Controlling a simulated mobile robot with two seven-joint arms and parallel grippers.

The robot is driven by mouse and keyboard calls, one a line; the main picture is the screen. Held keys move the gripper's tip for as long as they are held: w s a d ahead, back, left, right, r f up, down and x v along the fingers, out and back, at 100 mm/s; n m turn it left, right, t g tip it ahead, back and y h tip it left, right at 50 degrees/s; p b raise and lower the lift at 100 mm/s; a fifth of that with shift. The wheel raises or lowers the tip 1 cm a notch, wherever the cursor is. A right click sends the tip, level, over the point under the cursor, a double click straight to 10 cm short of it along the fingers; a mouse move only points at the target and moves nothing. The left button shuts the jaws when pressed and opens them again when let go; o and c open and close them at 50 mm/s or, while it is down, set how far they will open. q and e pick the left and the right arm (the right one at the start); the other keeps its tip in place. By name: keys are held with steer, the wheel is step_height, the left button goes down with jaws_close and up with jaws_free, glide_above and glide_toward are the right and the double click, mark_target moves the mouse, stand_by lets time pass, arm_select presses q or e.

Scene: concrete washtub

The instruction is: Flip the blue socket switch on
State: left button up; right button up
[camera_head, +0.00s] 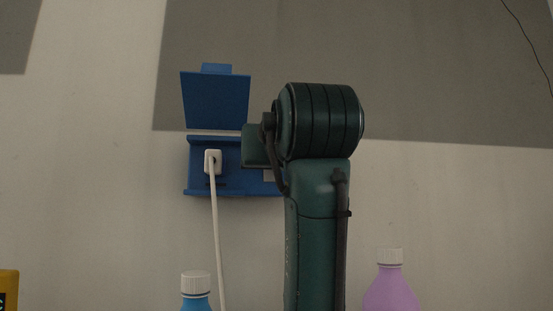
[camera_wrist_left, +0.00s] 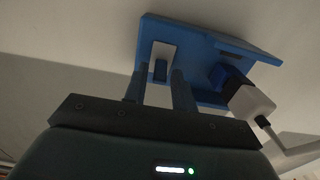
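The blue socket box (camera_head: 235,185) is on the wall, with its blue lid (camera_head: 215,98) raised. It also shows in the left wrist view (camera_wrist_left: 205,42), with a pale switch panel (camera_wrist_left: 163,50) that has a dark part at its lower end. I cannot tell the switch's position. My left gripper (camera_wrist_left: 157,88) has its two fingers apart with nothing between them, just in front of the switch panel. I cannot tell whether they touch it. In the head view my arm covers the right part of the box and the fingertips. My right gripper is not in view.
A white plug (camera_head: 212,162) with a hanging white cord (camera_head: 218,240) sits in the box's left side; the plug is close to the gripper in the wrist view (camera_wrist_left: 250,104). Below are a blue bottle (camera_head: 196,300), a pink bottle (camera_head: 391,292) and a yellow object (camera_head: 8,290).

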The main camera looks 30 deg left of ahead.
arm_select(q)
jaws_close()
steer(key=shift+w+a+r+g+h, duration=0.1)
steer(key=shift+r+g+h, duration=0.25)
steer(key=shift+g+h, duration=0.25)
steer(key=shift+o, duration=1.2)
jaws_free()
